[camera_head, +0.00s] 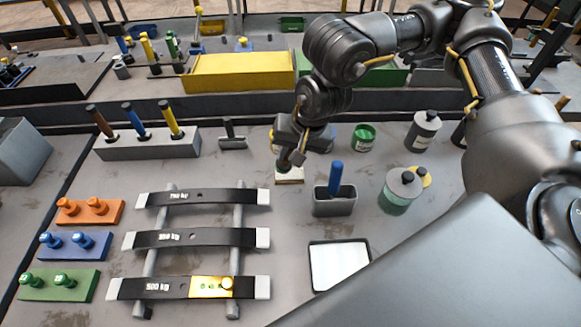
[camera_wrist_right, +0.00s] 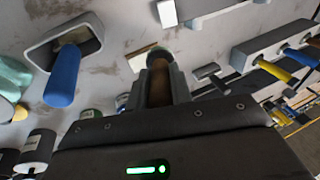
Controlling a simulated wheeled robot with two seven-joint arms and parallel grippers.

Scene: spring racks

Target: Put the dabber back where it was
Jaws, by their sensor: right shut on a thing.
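The dabber (camera_wrist_right: 159,84) has a brown handle and stands between the fingers of my right gripper (camera_head: 293,157), which is shut on it. Its dark greenish lower end shows just under the fingers in the head view. A small cream pad (camera_head: 290,177) lies directly below; I cannot tell whether the dabber touches it. The pad also shows in the right wrist view (camera_wrist_right: 139,61). Most of the dabber is hidden by the gripper in the head view. My left gripper is not in view.
A grey cup (camera_head: 334,207) with a blue-handled tool (camera_head: 336,177) stands close by on the right. Jars and bottles (camera_head: 363,138) stand behind and to its right. A white tray (camera_head: 339,266) lies in front. A rack with black bars (camera_head: 202,238) fills the left front.

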